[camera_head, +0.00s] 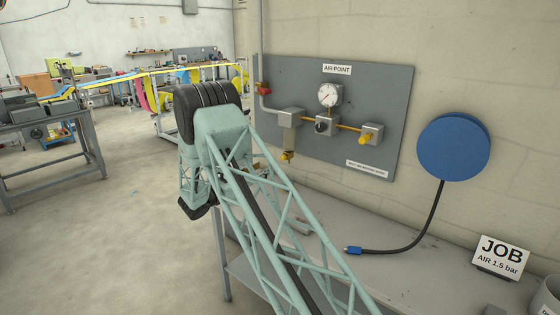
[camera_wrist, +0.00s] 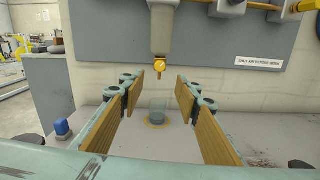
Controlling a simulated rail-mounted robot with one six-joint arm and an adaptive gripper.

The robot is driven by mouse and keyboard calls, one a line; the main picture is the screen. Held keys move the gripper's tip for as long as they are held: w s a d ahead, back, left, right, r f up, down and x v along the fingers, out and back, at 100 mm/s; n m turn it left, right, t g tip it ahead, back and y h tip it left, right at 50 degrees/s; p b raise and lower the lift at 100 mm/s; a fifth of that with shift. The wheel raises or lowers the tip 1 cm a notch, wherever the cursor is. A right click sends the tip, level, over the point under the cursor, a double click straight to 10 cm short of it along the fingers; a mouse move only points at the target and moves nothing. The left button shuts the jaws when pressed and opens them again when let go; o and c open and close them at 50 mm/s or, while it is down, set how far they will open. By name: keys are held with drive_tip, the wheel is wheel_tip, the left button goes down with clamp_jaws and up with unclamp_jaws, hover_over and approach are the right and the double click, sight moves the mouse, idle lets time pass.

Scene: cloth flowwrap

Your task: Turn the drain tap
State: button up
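The drain tap (camera_wrist: 159,67) is a small yellow fitting under the grey filter bowl (camera_wrist: 162,30) in the wrist view. In the head view the drain tap (camera_head: 287,156) hangs at the lower left of the grey air panel (camera_head: 385,110). My gripper (camera_wrist: 167,92) is open, its two wood-coloured finger pads spread wide and nothing between them. The tap shows beyond and above the fingertips, between them in the picture, and looks apart from both. In the head view my arm covers the gripper's fingers.
The panel carries a red valve (camera_head: 263,89), a gauge (camera_head: 330,95), a black knob (camera_head: 321,126) and a yellow coupling (camera_head: 366,138). A blue hose reel (camera_head: 454,147) and JOB card (camera_head: 500,256) are at right.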

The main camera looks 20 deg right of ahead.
sight(282, 158)
drive_tip(key=shift+b+x, duration=0.9)
drive_tip(key=shift+x, duration=6.05)
drive_tip(key=shift+c, duration=0.2)
drive_tip(key=c, duration=0.8)
